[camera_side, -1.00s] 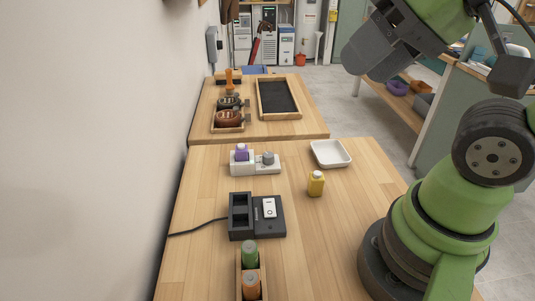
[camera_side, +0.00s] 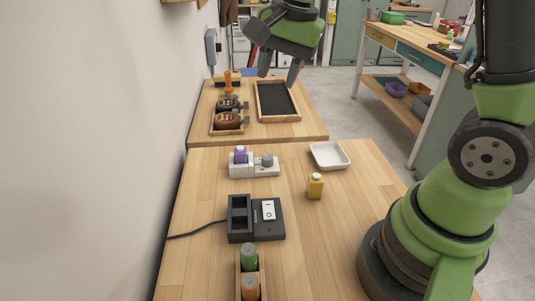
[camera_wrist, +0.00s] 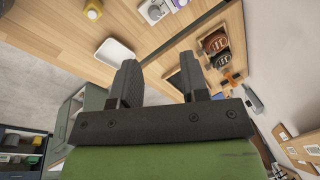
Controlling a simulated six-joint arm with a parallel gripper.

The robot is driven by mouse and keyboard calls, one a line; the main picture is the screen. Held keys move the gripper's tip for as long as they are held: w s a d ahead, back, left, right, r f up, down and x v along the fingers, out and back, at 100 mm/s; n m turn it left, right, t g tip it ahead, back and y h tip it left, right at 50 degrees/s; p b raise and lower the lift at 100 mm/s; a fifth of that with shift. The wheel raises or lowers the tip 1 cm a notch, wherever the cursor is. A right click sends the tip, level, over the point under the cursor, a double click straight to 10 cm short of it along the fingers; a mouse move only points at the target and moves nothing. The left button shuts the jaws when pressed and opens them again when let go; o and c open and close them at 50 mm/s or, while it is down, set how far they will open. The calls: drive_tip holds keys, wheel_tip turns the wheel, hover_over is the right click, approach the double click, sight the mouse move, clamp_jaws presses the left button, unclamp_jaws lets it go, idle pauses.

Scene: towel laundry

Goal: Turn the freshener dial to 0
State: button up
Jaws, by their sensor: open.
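The freshener (camera_side: 242,172) is a white unit on the near wooden table, with a purple bottle (camera_side: 240,155) at its left and a grey dial (camera_side: 267,160) at its right. The dial's setting is too small to read. In the wrist view, the freshener (camera_wrist: 152,13) is partly visible at the top edge. My gripper (camera_side: 279,72) is open and empty, high up and beyond the freshener in the side view. Its two dark fingers also show in the wrist view (camera_wrist: 159,60), apart from the dial and touching nothing.
A white dish (camera_side: 329,154) and a yellow bottle (camera_side: 315,186) stand right of the freshener. A black switch box (camera_side: 256,218) with a cable sits nearer, before a wooden rack (camera_side: 262,288) of bottles. The far table holds a black-bottomed tray (camera_side: 277,100) and brown items.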

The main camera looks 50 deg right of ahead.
sight(267, 157)
drive_tip(key=w+d+f+m+g, duration=0.1)
drive_tip(key=w+f+m, duration=0.1)
drive_tip(key=f, duration=0.5)
drive_tip(key=w+d+f+m+g, duration=0.1)
drive_tip(key=f+m, duration=0.1)
drive_tip(key=f, duration=0.6)
drive_tip(key=w+d+f+m, duration=0.1)
drive_tip(key=w+f, duration=0.1)
drive_tip(key=f, duration=0.6)
drive_tip(key=shift+w+d+m+g, duration=0.3)
drive_tip(key=shift+d+m+g, duration=0.1)
drive_tip(key=c, duration=0.6)
